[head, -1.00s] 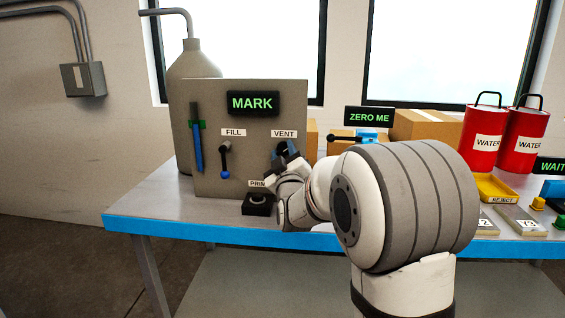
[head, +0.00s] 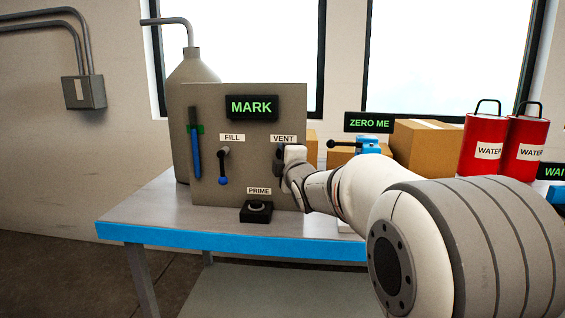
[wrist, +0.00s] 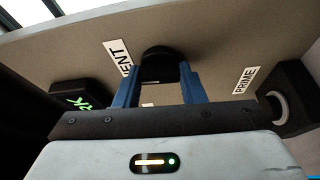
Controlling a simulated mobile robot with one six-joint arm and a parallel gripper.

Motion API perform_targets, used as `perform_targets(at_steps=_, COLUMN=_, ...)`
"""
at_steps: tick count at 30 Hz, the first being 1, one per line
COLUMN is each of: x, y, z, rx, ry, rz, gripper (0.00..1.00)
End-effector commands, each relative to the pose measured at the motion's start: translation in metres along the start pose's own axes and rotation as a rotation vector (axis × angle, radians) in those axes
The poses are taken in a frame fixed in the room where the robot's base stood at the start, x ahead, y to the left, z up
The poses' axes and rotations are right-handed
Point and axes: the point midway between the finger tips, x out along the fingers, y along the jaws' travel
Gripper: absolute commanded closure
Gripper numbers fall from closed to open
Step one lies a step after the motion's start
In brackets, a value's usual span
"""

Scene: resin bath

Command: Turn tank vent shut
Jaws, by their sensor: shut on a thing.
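The grey tank panel (head: 240,185) stands on the bench, with a VENT label (head: 283,139) at its right edge. My gripper (head: 280,155) is at the vent valve just below that label and hides most of it in the head view. In the wrist view, the two blue fingers of my gripper (wrist: 158,80) stand on either side of the black vent handle (wrist: 158,62) and are shut on it. The handle's exact angle cannot be told. The VENT label also shows in the wrist view (wrist: 119,57), tilted.
The fill lever (head: 223,165) hangs down left of the vent, under the FILL label. The PRIME button box (head: 256,213) sits below on the bench. A lit MARK display (head: 251,107) is above. Boxes (head: 430,148) and red water cans (head: 483,150) stand right.

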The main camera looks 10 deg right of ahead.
Motion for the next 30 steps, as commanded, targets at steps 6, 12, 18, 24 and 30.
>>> perform_targets(at_steps=6, x=0.0002, y=-0.0001, z=-0.0005, rx=-0.068, ry=0.001, rz=-0.027, gripper=0.86)
perform_targets(at_steps=12, x=0.0002, y=-0.0001, z=-0.0005, rx=-0.092, ry=0.001, rz=-0.038, gripper=0.86)
perform_targets(at_steps=18, x=0.0002, y=0.0, z=-0.0005, rx=-0.095, ry=0.001, rz=-0.039, gripper=0.86)
perform_targets(at_steps=24, x=0.0002, y=-0.0001, z=-0.0003, rx=-0.094, ry=0.001, rz=-0.039, gripper=0.61)
perform_targets(at_steps=30, x=0.0002, y=0.0001, z=0.0001, rx=-0.093, ry=0.0, rz=-0.039, gripper=0.45)
